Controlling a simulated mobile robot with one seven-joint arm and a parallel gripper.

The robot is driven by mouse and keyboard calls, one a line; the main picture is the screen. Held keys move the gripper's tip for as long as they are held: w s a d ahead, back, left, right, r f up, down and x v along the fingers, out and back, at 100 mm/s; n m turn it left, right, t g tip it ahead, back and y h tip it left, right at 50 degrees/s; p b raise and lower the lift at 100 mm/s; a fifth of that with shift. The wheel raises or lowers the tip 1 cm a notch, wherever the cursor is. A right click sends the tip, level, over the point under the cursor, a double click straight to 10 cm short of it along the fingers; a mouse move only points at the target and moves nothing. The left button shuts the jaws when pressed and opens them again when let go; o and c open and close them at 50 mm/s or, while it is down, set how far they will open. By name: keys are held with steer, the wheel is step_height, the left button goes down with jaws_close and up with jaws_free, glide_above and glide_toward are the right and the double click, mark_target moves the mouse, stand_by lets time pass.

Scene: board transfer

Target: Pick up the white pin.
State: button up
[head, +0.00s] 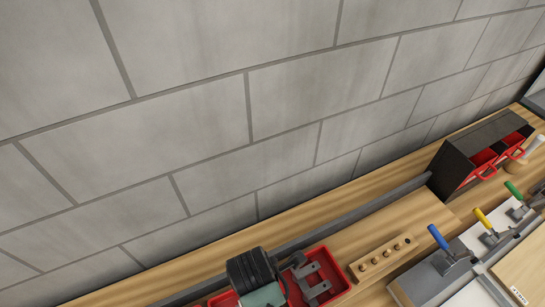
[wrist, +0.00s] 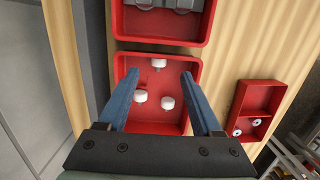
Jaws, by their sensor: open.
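Three white pins lie in a red tray (wrist: 127,122) in the wrist view: one near the far wall (wrist: 158,63), one at the left (wrist: 140,96) and one at the right (wrist: 167,103). The far one shows a darker lower part. My gripper (wrist: 159,73) is open, with its two blue fingers over the tray's left and right sides. Nothing is between the fingertips in its grasp; the pins show in the gap. I cannot tell the fingers' exact height above the tray. The pins do not show in the head view.
Another red tray (wrist: 194,35) with grey parts lies beyond. A smaller red tray (wrist: 262,97) with metal rings is at the right. In the head view, a wooden block with pegs (head: 367,266), clamps with coloured handles (head: 438,238) and a dark bin rack (head: 458,150) stand rightward along the wall.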

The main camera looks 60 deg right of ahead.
steer(key=shift+d+f+p, duration=0.2)
steer(key=shift+f+p, duration=0.6)
steer(key=shift+f, duration=1.85)
jaws_close()
